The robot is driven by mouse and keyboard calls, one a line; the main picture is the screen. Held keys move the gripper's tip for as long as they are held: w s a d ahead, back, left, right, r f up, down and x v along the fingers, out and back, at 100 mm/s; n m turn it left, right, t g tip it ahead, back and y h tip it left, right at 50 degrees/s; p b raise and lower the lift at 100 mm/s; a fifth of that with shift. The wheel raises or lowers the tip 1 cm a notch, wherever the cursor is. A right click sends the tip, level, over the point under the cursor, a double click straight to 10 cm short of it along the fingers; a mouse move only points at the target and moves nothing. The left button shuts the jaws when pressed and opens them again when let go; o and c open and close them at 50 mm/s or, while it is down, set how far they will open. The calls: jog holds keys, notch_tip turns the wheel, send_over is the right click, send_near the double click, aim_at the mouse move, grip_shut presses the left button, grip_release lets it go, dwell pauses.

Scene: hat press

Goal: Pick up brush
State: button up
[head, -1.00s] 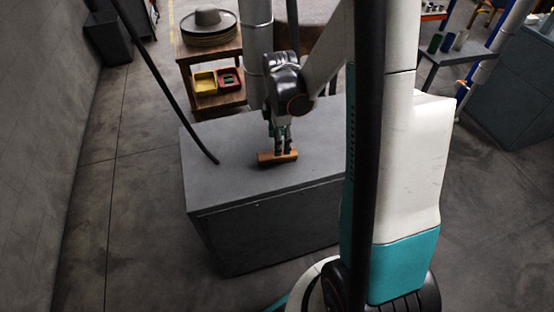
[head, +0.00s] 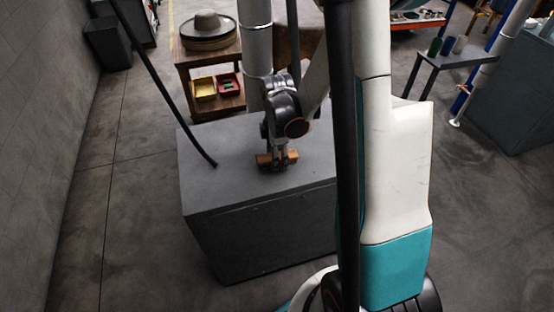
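The brush (head: 292,155) is a small orange-brown wooden block at the top of a dark grey box (head: 220,188). Its two ends show on either side of my gripper (head: 279,165). My gripper points down, with its fingers at the middle of the brush and partly in front of it, covering that part. The fingers are small and dark here, so I cannot tell whether they are clamped on the brush or just around it. I also cannot tell whether the brush rests on the box or is slightly raised.
A dark hose or pole (head: 170,90) slants down to the box top at left. Behind stands a wooden table (head: 187,66) with hats (head: 208,28), a yellow bin (head: 204,88) and a red bin (head: 229,83). The floor left of the box is clear.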

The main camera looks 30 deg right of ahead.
jog(key=c, duration=0.7)
jog(key=shift+r, duration=0.1)
notch_tip(320, 180, up, 20)
jog(key=p, duration=0.7)
